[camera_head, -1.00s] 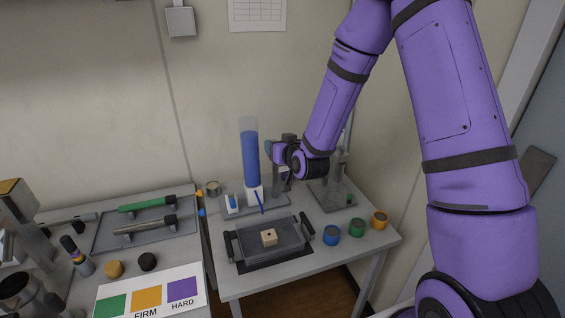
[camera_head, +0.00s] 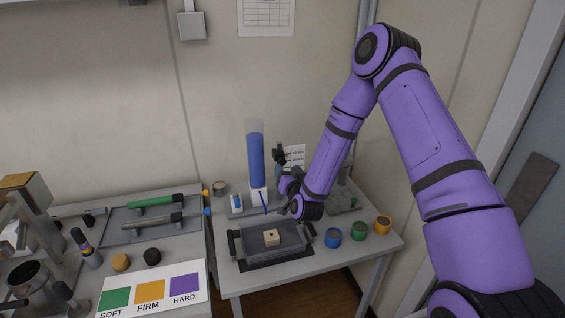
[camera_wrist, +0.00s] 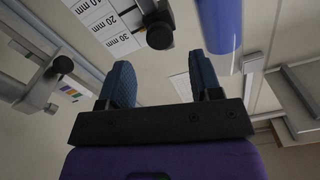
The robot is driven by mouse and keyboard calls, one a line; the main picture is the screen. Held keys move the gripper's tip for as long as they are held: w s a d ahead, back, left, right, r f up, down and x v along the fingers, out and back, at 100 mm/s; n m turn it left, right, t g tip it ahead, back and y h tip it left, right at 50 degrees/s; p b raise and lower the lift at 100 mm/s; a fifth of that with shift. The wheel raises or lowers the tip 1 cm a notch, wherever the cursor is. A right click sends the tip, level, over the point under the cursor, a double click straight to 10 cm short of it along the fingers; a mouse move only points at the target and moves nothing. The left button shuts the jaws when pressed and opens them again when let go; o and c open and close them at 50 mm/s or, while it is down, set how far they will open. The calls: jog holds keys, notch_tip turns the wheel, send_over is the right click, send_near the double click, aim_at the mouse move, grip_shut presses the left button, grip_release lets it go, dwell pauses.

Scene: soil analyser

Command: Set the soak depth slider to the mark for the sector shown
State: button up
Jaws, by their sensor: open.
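In the wrist view the knob (camera_wrist: 160,36) is just beyond my fingertips, beside the card (camera_wrist: 104,22); I read 20 mm and 30 mm there, and the other line is uncertain. My gripper (camera_wrist: 161,75) is open and empty, its blue fingers apart and not visibly touching the knob. In the head view my gripper (camera_head: 287,186) is below the knob, partly hidden by my wrist. A chart (camera_head: 151,290) shows green SOFT, orange FIRM and purple HARD.
The blue column (camera_head: 256,160) stands close to my gripper. Blue (camera_head: 333,237), green (camera_head: 358,231) and orange (camera_head: 383,225) pots stand at the right. A probe with coloured bands (camera_head: 82,249) is at the left.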

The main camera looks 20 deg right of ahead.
aim_at(283, 162)
jog(key=shift+w, duration=3.2)
